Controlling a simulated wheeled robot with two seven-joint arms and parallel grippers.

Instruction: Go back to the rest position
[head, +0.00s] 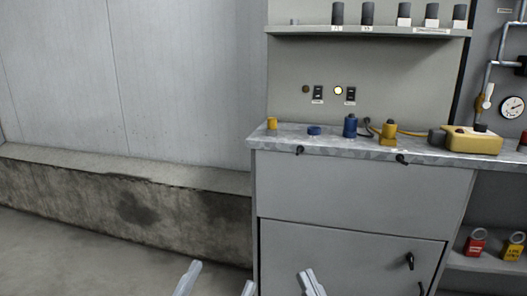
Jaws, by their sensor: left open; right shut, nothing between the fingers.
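My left gripper (221,274) shows at the bottom edge of the head view, its two fingertips apart with nothing between them. My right gripper (309,275) is just to its right, its fingers together and empty. Only the fingertips of both show; the rest of both arms is below the picture. Both appear in front of the lower part of the grey cabinet and the floor, apart from the worktop things.
A grey cabinet (340,190) with a metal worktop (270,140) stands ahead. The worktop holds a yellow cup (272,123), a blue lid (314,130), a blue bottle (350,126) and a yellow box (472,142). A shelf (300,30) hangs above. Floor (80,260) at left is clear.

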